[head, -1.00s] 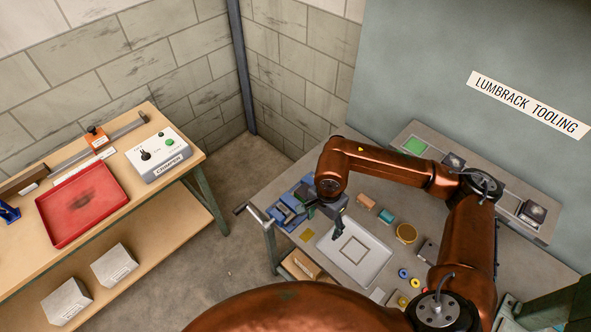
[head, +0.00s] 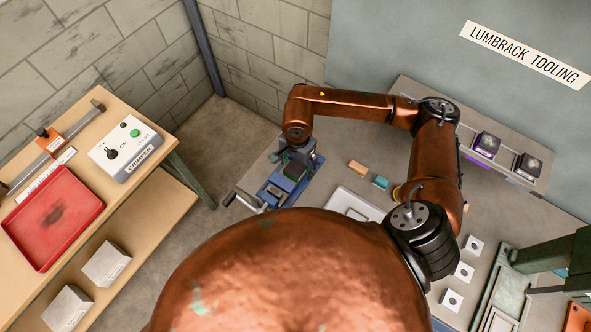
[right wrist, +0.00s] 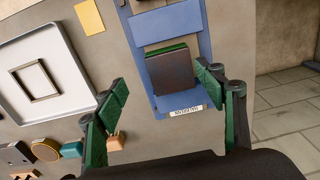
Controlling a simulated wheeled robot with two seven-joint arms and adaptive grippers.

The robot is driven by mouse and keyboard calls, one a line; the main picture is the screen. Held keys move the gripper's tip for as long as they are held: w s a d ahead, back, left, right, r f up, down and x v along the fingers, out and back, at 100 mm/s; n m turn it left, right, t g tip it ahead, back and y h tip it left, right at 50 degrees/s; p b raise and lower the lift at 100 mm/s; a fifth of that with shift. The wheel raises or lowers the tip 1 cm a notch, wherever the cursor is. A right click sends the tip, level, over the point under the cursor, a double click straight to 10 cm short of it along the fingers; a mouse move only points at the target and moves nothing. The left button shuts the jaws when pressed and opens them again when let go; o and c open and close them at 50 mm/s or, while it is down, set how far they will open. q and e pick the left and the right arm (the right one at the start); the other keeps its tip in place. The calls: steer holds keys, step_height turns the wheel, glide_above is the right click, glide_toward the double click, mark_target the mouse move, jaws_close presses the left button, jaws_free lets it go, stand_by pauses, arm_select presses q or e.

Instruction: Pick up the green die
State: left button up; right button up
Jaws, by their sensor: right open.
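The green die is a dark, square-faced block with a green edge; in the right wrist view the green die (right wrist: 170,70) sits in the blue fixture (right wrist: 175,22), above a small white label. My right gripper (right wrist: 162,82) is open, its green-padded fingertips on either side of the die with visible gaps in the picture. I cannot tell how far above the die they are. In the head view my right gripper (head: 298,155) is over the blue fixture (head: 268,195) and partly hides the die. My left gripper is not in view.
A rear rack (head: 520,185) holds two dark dies. The left bench has a red tray (head: 50,220) and control box (head: 125,148).

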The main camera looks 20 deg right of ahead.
mark_target(295, 168)
steer(key=w+f, duration=0.2)
steer(key=f, duration=0.1)
steer(key=shift+w+f, duration=0.1)
steer(key=shift+s, duration=0.45)
steer(key=shift+c, duration=0.5)
steer(key=shift+w+f, duration=0.15)
steer(key=shift+w, duration=0.15)
steer(key=c, duration=0.3)
steer(key=shift+s, duration=0.25)
steer(key=c, duration=0.5)
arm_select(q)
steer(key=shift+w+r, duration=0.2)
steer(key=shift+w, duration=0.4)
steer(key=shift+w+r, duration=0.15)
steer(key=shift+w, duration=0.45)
arm_select(e)
steer(key=shift+w, duration=0.1)
jaws_close()
